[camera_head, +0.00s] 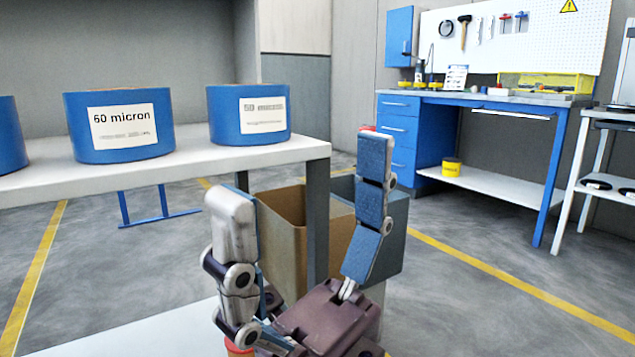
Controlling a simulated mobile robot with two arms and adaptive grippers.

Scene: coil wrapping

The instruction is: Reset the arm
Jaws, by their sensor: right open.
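My right gripper (305,170) is large in the lower middle of the head view. Its two fingers point up and stand wide apart, with nothing between them. It is in front of the right end of the white table (318,152) and hides part of what lies behind. My left gripper is not in view.
Blue coils labelled 60 micron (120,125) and, less legibly, 50 micron (248,114) stand on the table, with another blue coil (10,136) cut off at left. A cardboard-lined bin (283,215) is behind the gripper.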

